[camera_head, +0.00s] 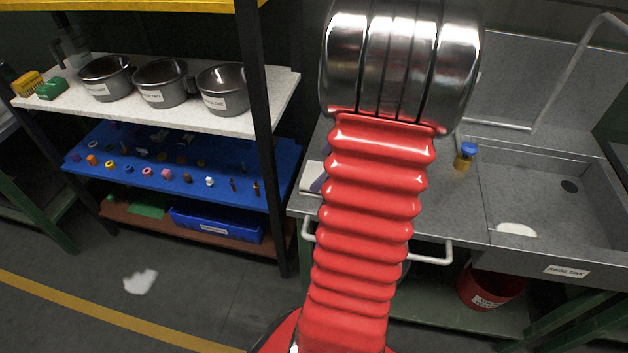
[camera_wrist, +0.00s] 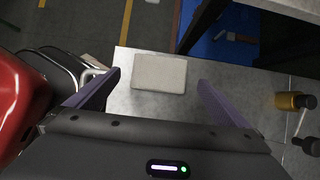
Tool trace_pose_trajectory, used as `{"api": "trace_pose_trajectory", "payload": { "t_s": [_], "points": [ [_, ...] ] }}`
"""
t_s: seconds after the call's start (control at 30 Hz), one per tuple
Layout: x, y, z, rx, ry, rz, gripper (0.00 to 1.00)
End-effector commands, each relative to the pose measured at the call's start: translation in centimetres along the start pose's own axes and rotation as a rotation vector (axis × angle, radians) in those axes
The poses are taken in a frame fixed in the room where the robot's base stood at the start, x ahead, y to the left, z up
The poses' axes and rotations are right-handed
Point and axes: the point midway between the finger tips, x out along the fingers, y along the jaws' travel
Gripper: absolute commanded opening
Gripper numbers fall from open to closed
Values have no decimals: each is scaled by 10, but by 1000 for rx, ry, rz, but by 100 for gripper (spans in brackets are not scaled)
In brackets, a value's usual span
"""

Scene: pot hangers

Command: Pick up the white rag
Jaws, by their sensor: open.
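A pale, flat, rounded rectangle that looks like the white rag, folded, lies on the grey counter in the wrist view (camera_wrist: 160,73). Its edge shows left of my red arm in the head view (camera_head: 311,176). My gripper (camera_wrist: 157,79) is open, its two purple fingers to the left and right of the rag with gaps on both sides. I cannot tell how high the fingers are above the counter. In the head view my arm hides most of the gripper. A crumpled white piece (camera_head: 140,282) lies on the floor, and another white piece (camera_head: 516,230) is in the sink.
A yellow bottle with a blue cap (camera_head: 464,158) stands on the counter, right of my arm. The sink (camera_head: 545,185) is farther right. A shelf rack at left holds several pots (camera_head: 162,82) and a blue board (camera_head: 120,170) with small parts. A counter handle (camera_head: 435,252) juts out in front.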

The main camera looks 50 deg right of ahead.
Motion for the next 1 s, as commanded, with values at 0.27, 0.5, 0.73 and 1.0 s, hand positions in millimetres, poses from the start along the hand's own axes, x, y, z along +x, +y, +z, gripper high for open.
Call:
{"api": "trace_pose_trajectory", "payload": {
  "t_s": [0.27, 0.5, 0.73, 1.0],
  "points": [
    [2, 0, 0, 0, 0, 0, 100],
    [14, 2, -1, 0, 0, 3, 100],
    [44, 3, -1, -1, 0, 4, 100],
    [55, 2, 0, -1, 0, 1, 100]
  ]
}}
